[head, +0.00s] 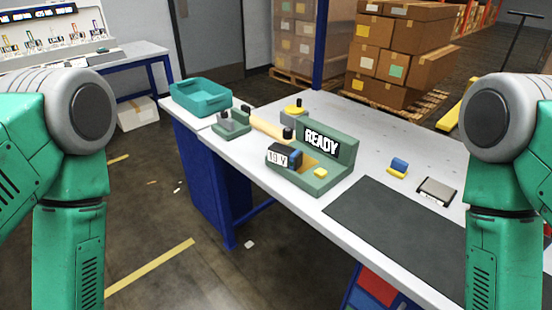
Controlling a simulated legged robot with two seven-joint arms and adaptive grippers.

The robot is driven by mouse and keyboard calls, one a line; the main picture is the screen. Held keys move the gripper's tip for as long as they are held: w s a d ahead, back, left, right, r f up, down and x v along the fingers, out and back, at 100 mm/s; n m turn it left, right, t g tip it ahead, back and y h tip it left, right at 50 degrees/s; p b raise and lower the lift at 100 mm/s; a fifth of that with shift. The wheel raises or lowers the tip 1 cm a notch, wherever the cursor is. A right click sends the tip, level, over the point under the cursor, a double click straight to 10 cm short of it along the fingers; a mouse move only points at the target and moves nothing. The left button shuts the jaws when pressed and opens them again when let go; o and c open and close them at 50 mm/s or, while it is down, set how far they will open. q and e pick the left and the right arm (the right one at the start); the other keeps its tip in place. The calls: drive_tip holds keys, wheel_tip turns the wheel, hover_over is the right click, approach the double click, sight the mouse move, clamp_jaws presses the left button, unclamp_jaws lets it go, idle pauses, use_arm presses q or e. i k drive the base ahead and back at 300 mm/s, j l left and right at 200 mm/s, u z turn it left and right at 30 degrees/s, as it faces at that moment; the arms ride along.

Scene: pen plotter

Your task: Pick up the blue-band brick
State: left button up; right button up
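A dark block with a white "18 V" label (280,157) sits in the green station marked "READY" (325,143) on the table; a small blue strip shows at its right side. A small blue block with a yellow base (398,166) lies on the bare tabletop to the right of the station. I cannot tell for sure which of the two is the blue-band brick. My green arms show at the left and right edges. Both grippers are out of view, and nothing of mine is seen touching these things.
The grey table (390,146) carries a teal tray (200,97), a beige roller (268,126), a dark mat (395,230) and a small grey-and-black flat device (436,191). Cardboard boxes (395,45) stand behind. The tabletop behind the mat is mostly clear.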

sight(290, 158)
drive_tip(key=z, duration=0.65)
drive_tip(key=i+j+z, duration=0.1)
drive_tip(key=j+z, duration=0.65)
drive_tip(key=z, duration=0.15)
drive_tip(key=j+z, duration=0.45)
drive_tip(key=k+j+z, duration=0.1)
drive_tip(key=j+z, duration=0.35)
drive_tip(key=l, duration=0.1)
